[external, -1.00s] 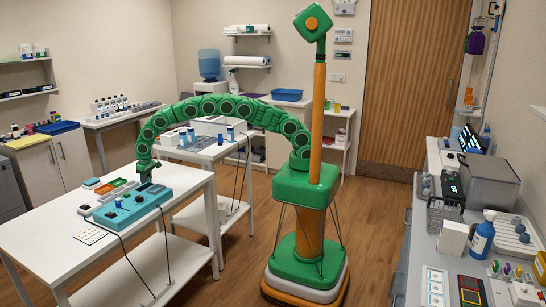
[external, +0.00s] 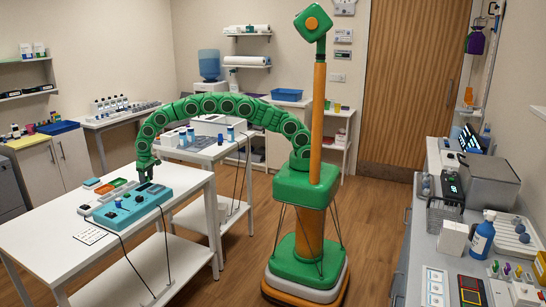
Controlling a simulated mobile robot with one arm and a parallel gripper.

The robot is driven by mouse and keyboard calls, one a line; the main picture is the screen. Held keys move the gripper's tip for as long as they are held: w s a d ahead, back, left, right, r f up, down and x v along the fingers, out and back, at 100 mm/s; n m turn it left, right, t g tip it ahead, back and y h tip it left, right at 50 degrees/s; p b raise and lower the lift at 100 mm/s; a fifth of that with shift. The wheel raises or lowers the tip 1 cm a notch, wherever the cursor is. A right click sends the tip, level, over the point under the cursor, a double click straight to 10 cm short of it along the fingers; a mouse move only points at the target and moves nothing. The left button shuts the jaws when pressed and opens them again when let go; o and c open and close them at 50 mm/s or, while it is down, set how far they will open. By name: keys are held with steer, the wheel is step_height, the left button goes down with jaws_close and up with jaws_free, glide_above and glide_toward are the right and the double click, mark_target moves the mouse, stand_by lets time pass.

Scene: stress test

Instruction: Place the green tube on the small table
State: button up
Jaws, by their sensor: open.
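My gripper (external: 146,177) is at the end of the curved green arm, pointing down just above the back of a teal device (external: 130,208) on the white table (external: 60,245) at the left. It is small here; I see nothing held in it, and I cannot tell if it touches the device. I cannot make out a green tube for certain. Small coloured items (external: 506,270), some green, stand on the right counter. A smaller white table (external: 190,153) stands behind the arm, with blue-capped bottles (external: 230,133) on it; it may be the small table.
Small coloured trays (external: 105,188) and a white card (external: 90,236) lie near the device. Dark cables hang off the front table edge. The right counter (external: 425,257) is crowded, with a blue spray bottle (external: 482,238) and grey box. Wooden floor is open around my base.

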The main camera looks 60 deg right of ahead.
step_height(320, 180, up, 11)
steer(key=s, duration=0.1)
steer(key=shift+d+f, duration=0.15)
steer(key=shift+f, duration=0.05)
steer(key=shift+s, duration=0.1)
